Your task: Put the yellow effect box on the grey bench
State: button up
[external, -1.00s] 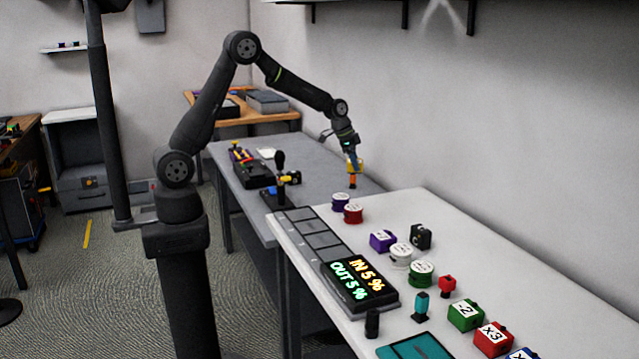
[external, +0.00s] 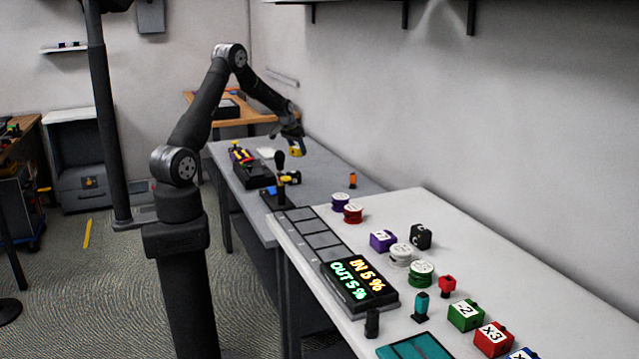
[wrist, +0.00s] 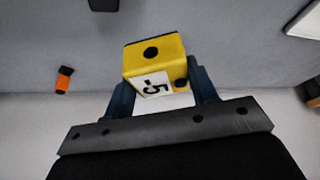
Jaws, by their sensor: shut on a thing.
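The yellow effect box (wrist: 155,58) carries a white label with a 5 and a dark round hole. My gripper (wrist: 158,85) is shut on it, with one blue finger on each side. In the external view the yellow box (external: 296,150) is small and partly covered by my gripper (external: 294,143). It hangs above the far part of the grey bench (external: 325,170). Whether it touches the bench is hard to tell.
A small orange and black piece (external: 352,180) stands on the grey bench; it also shows in the wrist view (wrist: 63,80). Black devices (external: 252,168) and a joystick-like unit (external: 279,180) stand on the bench's left side. The white table (external: 450,240) in front holds several coloured boxes and spools.

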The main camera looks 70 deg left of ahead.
jog(key=a+f, duration=0.2)
jog(key=a, duration=0.1)
jog(key=s+a+f, duration=0.1)
jog(key=a+f, duration=0.1)
jog(key=a, duration=0.2)
jog(key=s+a+f, duration=0.1)
jog(key=a+f, duration=0.1)
jog(key=a, duration=0.1)
jog(key=shift+s+a+f, duration=0.15)
jog(key=shift+a+f, duration=0.15)
jog(key=shift+a, duration=0.05)
jog(key=shift+a+f, duration=0.1)
jog(key=shift+f, duration=1.95)
jog(key=shift+f, duration=0.15)
jog(key=o, duration=1)
jog(key=shift+o, duration=0.2)
jog(key=shift+s+r, duration=0.15)
jog(key=shift+r, duration=0.4)
jog(key=v, duration=1.1)
jog(key=shift+s, duration=0.15)
